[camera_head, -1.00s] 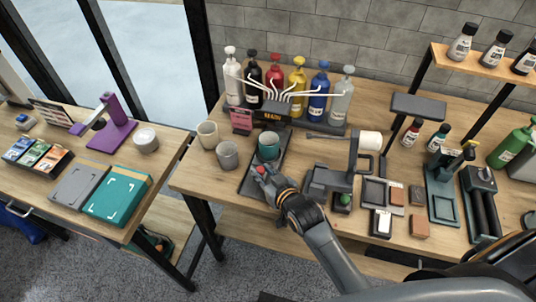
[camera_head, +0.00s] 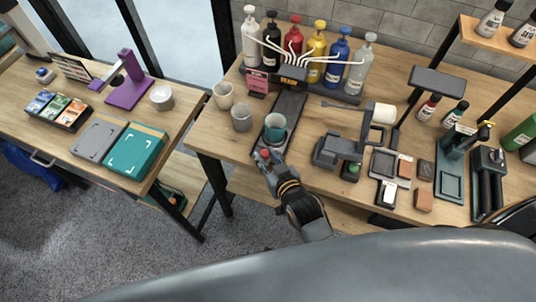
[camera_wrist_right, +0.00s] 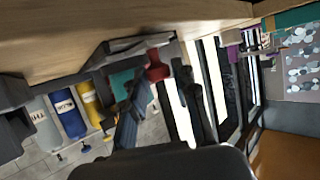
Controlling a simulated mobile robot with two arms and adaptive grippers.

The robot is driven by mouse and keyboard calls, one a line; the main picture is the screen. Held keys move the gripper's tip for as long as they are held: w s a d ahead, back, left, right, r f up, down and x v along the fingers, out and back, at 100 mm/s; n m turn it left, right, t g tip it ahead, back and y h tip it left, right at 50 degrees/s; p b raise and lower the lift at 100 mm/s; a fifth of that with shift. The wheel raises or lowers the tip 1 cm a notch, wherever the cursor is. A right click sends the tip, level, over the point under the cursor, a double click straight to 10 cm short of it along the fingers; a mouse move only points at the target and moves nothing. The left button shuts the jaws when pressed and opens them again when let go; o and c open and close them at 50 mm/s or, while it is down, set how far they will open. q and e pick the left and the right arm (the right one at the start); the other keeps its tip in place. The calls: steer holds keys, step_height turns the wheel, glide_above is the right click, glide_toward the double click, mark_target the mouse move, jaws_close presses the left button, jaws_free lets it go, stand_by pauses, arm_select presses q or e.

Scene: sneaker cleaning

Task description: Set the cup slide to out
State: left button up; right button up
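The cup slide (camera_head: 291,106) is a dark rail running from under the dispenser toward the table's front edge. A teal cup (camera_head: 275,126) stands upright near its front end, clear of the nozzles, with bare rail behind it. The slide's red knob (camera_head: 265,154) is at the front end. My right gripper (camera_head: 267,158) is at this knob. In the right wrist view its two fingers (camera_wrist_right: 160,78) lie on either side of the red knob (camera_wrist_right: 155,65) and appear shut on it. My left gripper is not in view.
The dispenser display (camera_head: 289,80) reads READY, with several coloured pump bottles behind. A grey cup (camera_head: 242,117) and a beige cup (camera_head: 223,95) stand left of the slide. A grey stand (camera_head: 335,150) is close on the right. A gap separates this table from the left table.

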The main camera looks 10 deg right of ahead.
steer(key=shift+o, duration=1.3)
steer(key=shift+s+a, duration=0.1)
steer(key=shift+s, duration=0.05)
steer(key=shift+s, duration=0.1)
steer(key=v, duration=1.2)
steer(key=shift+r, duration=0.1)
